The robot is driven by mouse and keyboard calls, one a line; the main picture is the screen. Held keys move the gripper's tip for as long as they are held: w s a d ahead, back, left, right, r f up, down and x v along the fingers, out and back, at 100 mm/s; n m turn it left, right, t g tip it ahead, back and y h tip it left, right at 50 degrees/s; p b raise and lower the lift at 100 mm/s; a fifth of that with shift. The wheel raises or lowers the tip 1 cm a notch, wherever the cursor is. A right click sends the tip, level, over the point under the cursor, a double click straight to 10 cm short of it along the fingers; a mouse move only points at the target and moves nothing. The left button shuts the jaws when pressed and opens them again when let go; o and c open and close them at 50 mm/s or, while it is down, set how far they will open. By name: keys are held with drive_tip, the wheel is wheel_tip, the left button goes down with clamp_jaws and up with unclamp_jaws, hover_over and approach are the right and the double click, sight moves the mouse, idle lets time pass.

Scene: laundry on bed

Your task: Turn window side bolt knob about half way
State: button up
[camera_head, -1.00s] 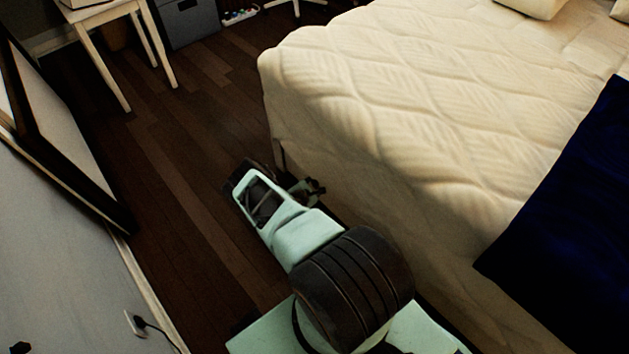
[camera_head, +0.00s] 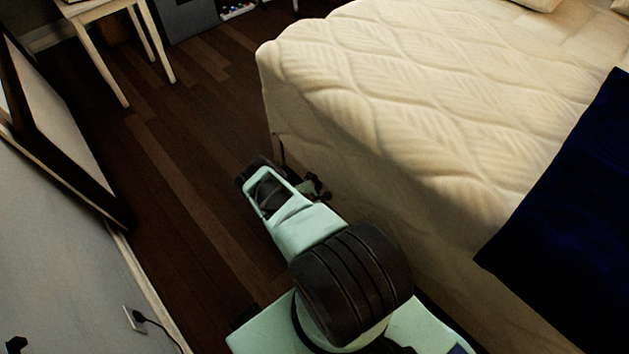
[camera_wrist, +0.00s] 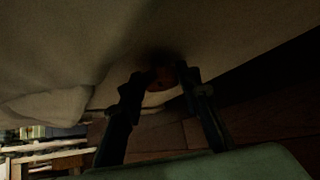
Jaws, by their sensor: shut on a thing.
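The bolt knob (camera_wrist: 160,78) is a small, dark brownish round shape low on the side of the bed, in the wrist view. My gripper (camera_wrist: 164,76) has one finger on each side of it and is shut on it. The knob is dim and partly hidden by the fingers, so its turn angle cannot be read. In the head view my gripper (camera_head: 316,187) is beside the bed's side, and the knob is hidden there.
The bed (camera_head: 400,110) with its cream quilt fills the right, with a dark blue cloth (camera_head: 565,210) on it. A framed panel (camera_head: 65,140) leans at the left wall. Wooden floor (camera_head: 185,150) is clear between. A white table (camera_head: 145,45) stands at the back left.

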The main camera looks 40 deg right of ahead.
drive_tip(key=o, duration=1.2)
drive_tip(key=shift+c, duration=0.2)
drive_tip(key=v, duration=0.7)
drive_tip(key=shift+s, duration=0.15)
drive_tip(key=shift+a+r, duration=0.1)
drive_tip(key=shift+r, duration=0.05)
